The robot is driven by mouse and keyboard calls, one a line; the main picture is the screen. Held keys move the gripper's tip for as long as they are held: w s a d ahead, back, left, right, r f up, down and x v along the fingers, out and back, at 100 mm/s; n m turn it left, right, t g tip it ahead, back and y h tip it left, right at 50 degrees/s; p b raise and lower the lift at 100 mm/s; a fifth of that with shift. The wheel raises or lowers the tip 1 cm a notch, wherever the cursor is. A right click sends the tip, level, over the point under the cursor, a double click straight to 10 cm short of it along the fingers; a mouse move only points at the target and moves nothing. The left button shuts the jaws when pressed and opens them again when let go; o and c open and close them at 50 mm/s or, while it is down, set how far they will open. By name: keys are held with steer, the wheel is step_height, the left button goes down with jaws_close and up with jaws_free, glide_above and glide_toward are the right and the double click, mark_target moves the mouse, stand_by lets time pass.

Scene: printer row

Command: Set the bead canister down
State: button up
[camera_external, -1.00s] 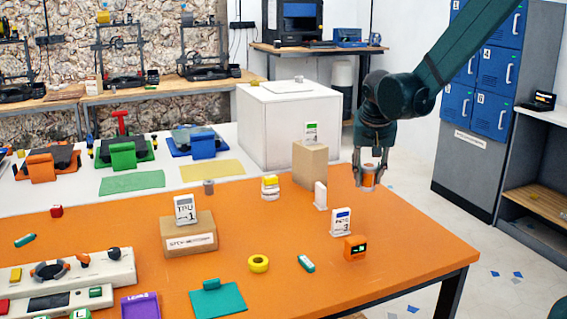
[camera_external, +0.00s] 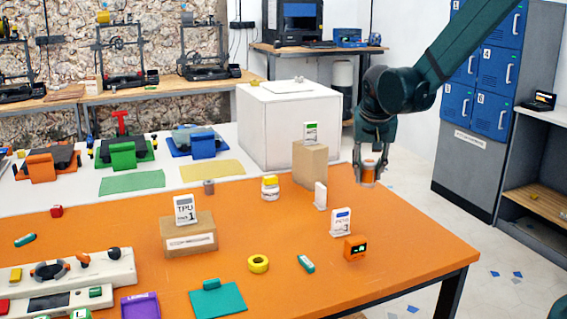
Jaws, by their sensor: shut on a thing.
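My gripper (camera_external: 369,170) is at the far right edge of the orange table (camera_external: 420,255), pointing down. It is shut on a small clear canister with orange contents (camera_external: 368,175), which I take as the bead canister. The canister is about upright between the fingers, which cover part of its sides. Its base appears close to the tabletop edge; I cannot tell whether it touches the table or hangs above it.
A cardboard box (camera_external: 310,168) with a green-marked card and a white upright block (camera_external: 320,196) stand left of the gripper. A white card (camera_external: 341,222) and an orange display cube (camera_external: 355,248) stand in front. The right front tabletop is clear.

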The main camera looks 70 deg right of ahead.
steer(key=w+a+n+t+y, duration=0.1)
steer(key=w+a+n, duration=0.2)
steer(key=a, duration=1.1)
steer(key=w+a+n+t+y+p, duration=0.1)
steer(key=w+a+n+y, duration=0.1)
steer(key=a+n, duration=0.6)
steer(key=w+a+n+t+y, duration=0.1)
steer(key=w+a+n, duration=0.3)
steer(key=a, duration=1.7)
steer(key=shift+w+a+r+n+y, duration=0.15)
steer(key=shift+w+a+n+y, duration=0.35)
steer(key=shift+n, duration=0.6)
steer(key=shift+s+d, duration=0.15)
steer(key=shift+d, duration=0.05)
steer(key=shift+f+b, duration=0.5)
steer(key=shift+f, duration=2.45)
steer(key=shift+f+b, duration=0.55)
steer(key=shift+f, duration=1.55)
steer(key=shift+f, duration=0.2)
